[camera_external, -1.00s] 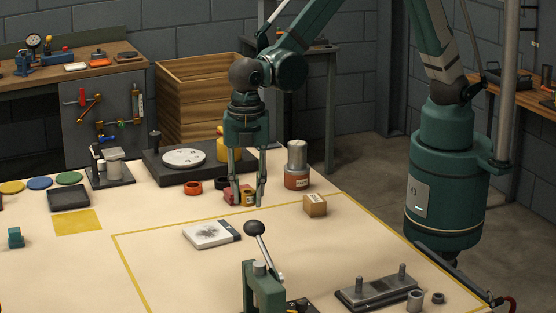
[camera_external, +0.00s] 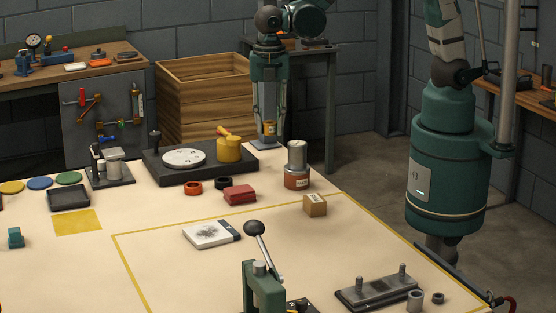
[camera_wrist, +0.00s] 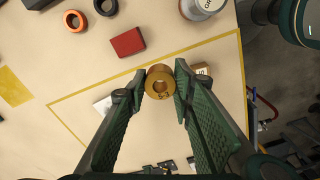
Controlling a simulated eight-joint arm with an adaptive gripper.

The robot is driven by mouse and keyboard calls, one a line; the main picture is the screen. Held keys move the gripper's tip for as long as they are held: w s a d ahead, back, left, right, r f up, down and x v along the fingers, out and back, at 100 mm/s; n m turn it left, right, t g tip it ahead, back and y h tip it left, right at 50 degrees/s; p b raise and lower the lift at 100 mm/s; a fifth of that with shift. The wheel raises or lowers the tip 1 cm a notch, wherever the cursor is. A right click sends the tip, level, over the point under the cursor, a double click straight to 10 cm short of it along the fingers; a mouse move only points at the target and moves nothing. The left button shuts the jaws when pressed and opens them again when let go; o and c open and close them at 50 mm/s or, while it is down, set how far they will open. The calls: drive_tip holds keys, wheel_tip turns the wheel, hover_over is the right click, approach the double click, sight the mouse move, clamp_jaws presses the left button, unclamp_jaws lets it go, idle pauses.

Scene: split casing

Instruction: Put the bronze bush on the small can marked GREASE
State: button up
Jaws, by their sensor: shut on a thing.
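My gripper (camera_external: 268,143) is shut on the bronze bush (camera_wrist: 160,82), a short gold-brown ring with a round hole and dark marks on its side. In the external view the bush (camera_external: 268,127) is a small spot between the fingers, raised well above the table. A can (camera_external: 297,178) with a red-brown lower part and a grey cylindrical top stands at the back right of the table. In the wrist view its top (camera_wrist: 205,5) is cut by the upper edge, with partial lettering; I cannot read the whole word. The bush is apart from the can.
A red block (camera_external: 239,195), an orange ring (camera_external: 193,188) and a dark ring (camera_external: 222,183) lie near the can. A small cardboard box (camera_external: 315,205) is in front of it. A dark plate (camera_external: 156,174) carries a white disc and a yellow pot (camera_external: 228,150).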

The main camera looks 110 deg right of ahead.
drive_tip(key=s+d+r+p, duration=0.2)
drive_tip(key=s+d, duration=0.5)
drive_tip(key=s, duration=0.5)
drive_tip(key=shift+s+d+r+p, duration=0.25)
drive_tip(key=shift+d+r+p, duration=0.1)
drive_tip(key=shift+r+p, duration=0.1)
drive_tip(key=shift+f, duration=0.1)
hover_over(297, 143)
drive_tip(key=shift+s+f, duration=0.1)
drive_tip(key=shift+f, duration=2.7)
drive_tip(key=shift+f, duration=0.1)
drive_tip(key=shift+f+b, duration=0.4)
drive_tip(key=shift+f, duration=1.6)
drive_tip(key=shift+f, duration=0.2)
drive_tip(key=o, duration=1.1)
drive_tip(key=shift+c, duration=0.2)
drive_tip(key=shift+r, duration=0.3)
